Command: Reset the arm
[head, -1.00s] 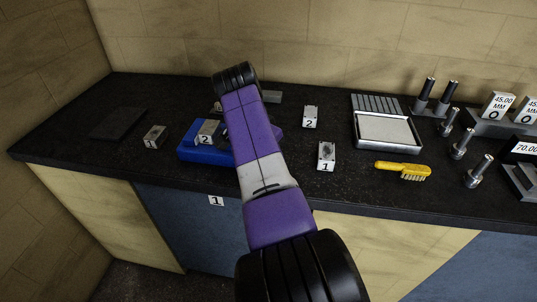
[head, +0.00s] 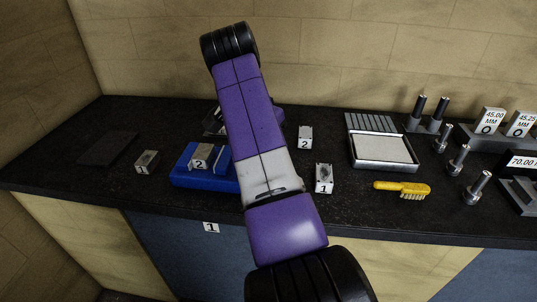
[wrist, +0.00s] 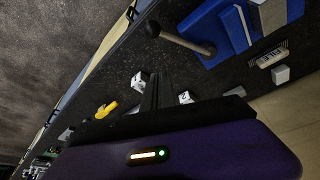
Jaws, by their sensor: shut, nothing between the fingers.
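My arm (head: 252,125) is purple and white and reaches up across the middle of the head view, above the bench. Its dark joint at the top stands in front of the back wall. My gripper is hidden behind the arm there. In the wrist view my gripper (wrist: 158,92) shows as two dark fingers close together, shut and empty, beyond its purple housing (wrist: 185,150). The bench top lies past the fingers, with small numbered blocks on either side of them in the picture.
A blue fixture (head: 190,178) sits beside and partly behind my arm; it also shows in the wrist view (wrist: 215,30). Numbered blocks (head: 324,178), a yellow brush (head: 402,189), a metal tray (head: 385,164) and upright pins stand to the right. A dark flat pad (head: 106,148) lies left.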

